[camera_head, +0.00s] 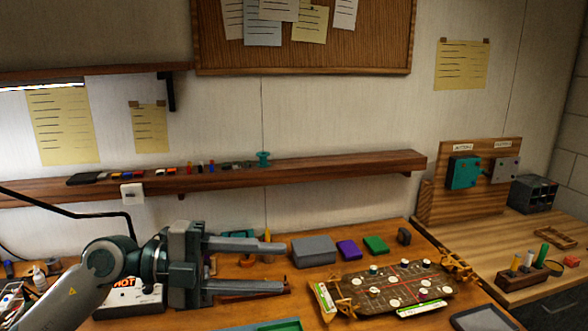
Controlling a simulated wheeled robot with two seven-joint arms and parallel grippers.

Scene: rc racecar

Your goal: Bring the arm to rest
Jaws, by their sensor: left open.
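My left gripper (276,267) comes in from the left on its grey arm (72,295). Its two long grey fingers point right and stand well apart, one above the other in the picture, with nothing held between them. It is over the left part of the wooden workbench (310,298). My right gripper is not in view. The racecar chassis (397,285), a board with several white discs, lies to the right of the fingers, apart from them.
Behind the chassis are a grey box (314,251), a purple block (349,249) and a green block (376,245). A wall shelf (330,168) runs above the bench. A side table (477,256) at right holds a tool rack (522,276).

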